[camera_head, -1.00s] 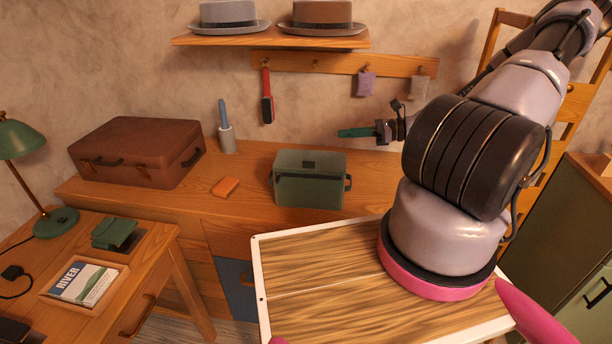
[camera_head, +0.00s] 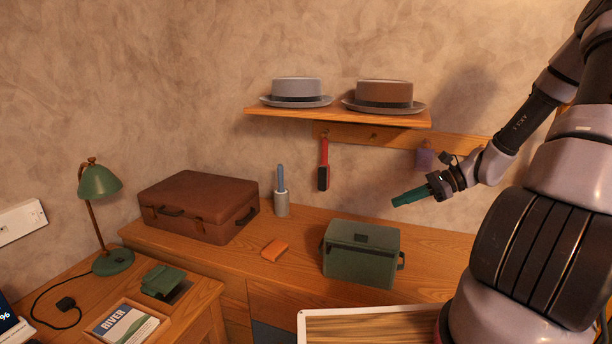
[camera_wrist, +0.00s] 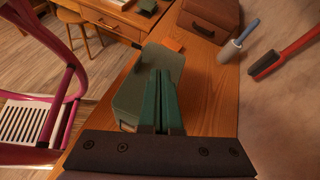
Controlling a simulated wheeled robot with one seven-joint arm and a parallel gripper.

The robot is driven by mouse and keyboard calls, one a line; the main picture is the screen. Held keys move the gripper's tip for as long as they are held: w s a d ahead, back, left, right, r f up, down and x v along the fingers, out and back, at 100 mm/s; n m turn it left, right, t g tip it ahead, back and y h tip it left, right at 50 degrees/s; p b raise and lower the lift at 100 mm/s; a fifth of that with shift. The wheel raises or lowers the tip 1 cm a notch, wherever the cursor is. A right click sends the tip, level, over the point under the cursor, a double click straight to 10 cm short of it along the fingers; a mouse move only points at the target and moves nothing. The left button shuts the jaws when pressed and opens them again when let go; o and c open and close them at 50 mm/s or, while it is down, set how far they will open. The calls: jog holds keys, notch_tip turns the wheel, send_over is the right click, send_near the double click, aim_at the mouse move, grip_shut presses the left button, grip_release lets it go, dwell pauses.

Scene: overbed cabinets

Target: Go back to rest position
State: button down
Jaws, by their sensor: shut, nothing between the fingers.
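My gripper (camera_head: 408,196) has teal fingers, closed together with nothing between them. In the head view it is in the air above the right part of the wooden dresser, up and to the right of the green box-shaped bag (camera_head: 360,254). In the wrist view the shut fingers (camera_wrist: 163,90) point away from the camera, and the green bag (camera_wrist: 130,100) shows beside and beyond them. My arm reaches in from the right side of the head view.
A shelf (camera_head: 340,117) with two hats is above. A red brush (camera_head: 323,172) hangs below it. A green lamp (camera_head: 98,183) stands left.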

jog(key=s+a+r+n+t+h, duration=0.1)
jog(key=s+r+n+h, duration=0.2)
jog(key=r, duration=0.6)
jog(key=s+a+r+n+t+h, duration=0.1)
jog(key=s+r+n+t+h, duration=0.1)
jog(key=s+r+n+h, duration=0.2)
jog(key=s+a+r+n+t+h, duration=0.1)
jog(key=s+r+n+t+h, duration=0.1)
jog(key=s+r+n, duration=0.4)
jog(key=s+r+h, duration=0.1)
jog(key=s+r, duration=0.3)
jog(key=r, duration=0.6)
jog(key=shift+a, duration=0.35)
